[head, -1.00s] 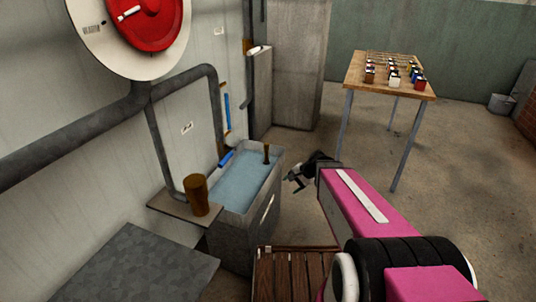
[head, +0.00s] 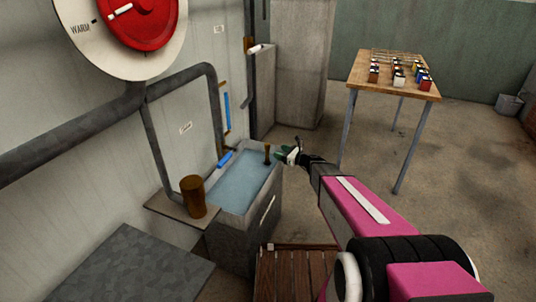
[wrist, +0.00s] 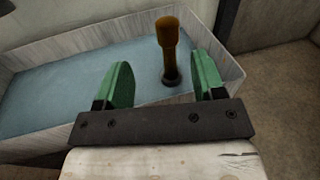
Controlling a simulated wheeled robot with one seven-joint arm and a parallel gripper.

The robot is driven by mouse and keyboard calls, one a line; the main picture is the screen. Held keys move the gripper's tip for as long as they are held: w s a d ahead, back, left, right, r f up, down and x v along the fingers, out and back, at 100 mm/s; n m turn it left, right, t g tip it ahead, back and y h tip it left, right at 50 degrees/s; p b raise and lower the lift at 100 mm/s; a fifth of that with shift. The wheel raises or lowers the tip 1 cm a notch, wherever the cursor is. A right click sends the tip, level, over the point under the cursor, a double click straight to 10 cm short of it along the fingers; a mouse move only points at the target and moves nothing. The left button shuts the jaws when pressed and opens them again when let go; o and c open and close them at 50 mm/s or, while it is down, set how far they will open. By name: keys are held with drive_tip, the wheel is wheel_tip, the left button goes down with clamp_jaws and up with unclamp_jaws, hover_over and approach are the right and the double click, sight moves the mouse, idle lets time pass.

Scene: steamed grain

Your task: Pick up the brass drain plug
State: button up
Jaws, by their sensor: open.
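The brass drain plug (head: 267,153) stands upright at the far right end of the water-filled trough (head: 222,225). In the wrist view the plug (wrist: 168,45) is a brown-gold post with a wider top and a dark round foot, in the water (wrist: 50,95) near the trough's corner. My gripper (head: 284,152) is open and empty, just right of the plug in the head view. In the wrist view my gripper's green fingers (wrist: 158,80) are apart, and the plug shows beyond them, nearer the right finger. I see no contact with it.
A brown cup-like vessel (head: 193,197) stands on a small shelf (head: 160,206) at the trough's near end. A blue object (head: 225,158) lies by the trough's wall-side rim. A slatted wooden platform (head: 290,275) is in front. A table with small blocks (head: 378,88) stands at the back right.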

drive_tip(key=w+m, duration=0.1)
hover_over(267, 155)
drive_tip(key=w+a, duration=0.2)
drive_tip(key=shift+d+r+t, duration=0.15)
drive_tip(key=shift+d+t, duration=0.1)
drive_tip(key=shift+t, duration=0.15)
clamp_jaws()
